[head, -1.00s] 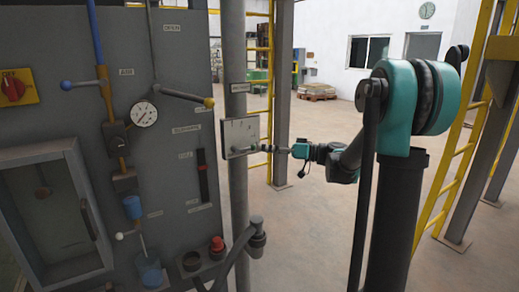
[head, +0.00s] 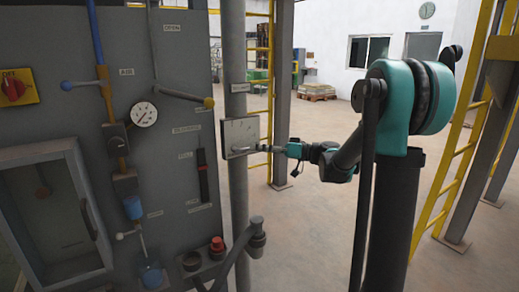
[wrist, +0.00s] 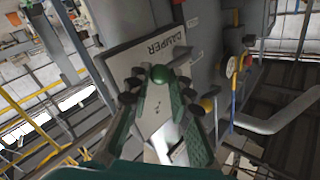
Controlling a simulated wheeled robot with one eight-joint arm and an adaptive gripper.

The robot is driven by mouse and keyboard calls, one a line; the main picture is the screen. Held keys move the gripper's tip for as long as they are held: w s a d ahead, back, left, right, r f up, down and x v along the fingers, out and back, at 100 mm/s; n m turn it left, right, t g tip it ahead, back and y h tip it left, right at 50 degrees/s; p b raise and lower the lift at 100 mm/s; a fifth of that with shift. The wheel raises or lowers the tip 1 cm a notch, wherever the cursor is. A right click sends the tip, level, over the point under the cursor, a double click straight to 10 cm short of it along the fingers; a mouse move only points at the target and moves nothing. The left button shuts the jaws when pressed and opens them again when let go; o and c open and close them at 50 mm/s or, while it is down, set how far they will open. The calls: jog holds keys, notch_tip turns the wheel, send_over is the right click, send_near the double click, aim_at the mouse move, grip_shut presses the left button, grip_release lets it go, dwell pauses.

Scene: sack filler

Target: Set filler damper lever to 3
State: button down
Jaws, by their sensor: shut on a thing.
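The damper plate (head: 240,136) is a pale square panel on a grey post in the head view. It fills the upper middle of the wrist view, tilted, with the word DAMPER on it (wrist: 130,57). My gripper (wrist: 161,87) is shut on the lever, with a finger on either side of the knob. In the head view my gripper (head: 268,148) is at the plate's lower right. The lever's shaft and scale marks are mostly hidden or too small to read.
A grey control panel (head: 180,80) with a gauge (head: 144,114) and several levers stands left of the post. Yellow ladders (head: 455,150) stand at right. The floor (head: 310,220) between is clear.

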jog(key=r+n+h, duration=0.2)
jog(key=r, duration=0.1)
jog(key=shift+s+a+h, duration=0.15)
jog(key=shift+a+h, duration=0.05)
jog(key=shift+h, duration=0.2)
jog(key=r+n+h, duration=0.1)
jog(key=a+n+h, duration=0.1)
jog(key=s+r+h, duration=0.1)
jog(key=shift+a+r+n+t, duration=0.25)
jog(key=shift+r+n+t, duration=0.05)
jog(key=shift+r+n, duration=0.1)
jog(key=shift+s+a+r+n+t+h, duration=0.45)
jog(key=shift+a+n+h, duration=0.15)
jog(key=shift+h, duration=0.3)
jog(key=shift+s+a+r+n+t+h, duration=0.4)
jog(key=shift+a+n+h, duration=0.2)
jog(key=shift+h, duration=0.3)
jog(key=shift+w, duration=0.1)
jog(key=c, duration=1.6)
grip_release()
jog(key=shift+c, duration=0.2)
jog(key=shift+r, duration=0.1)
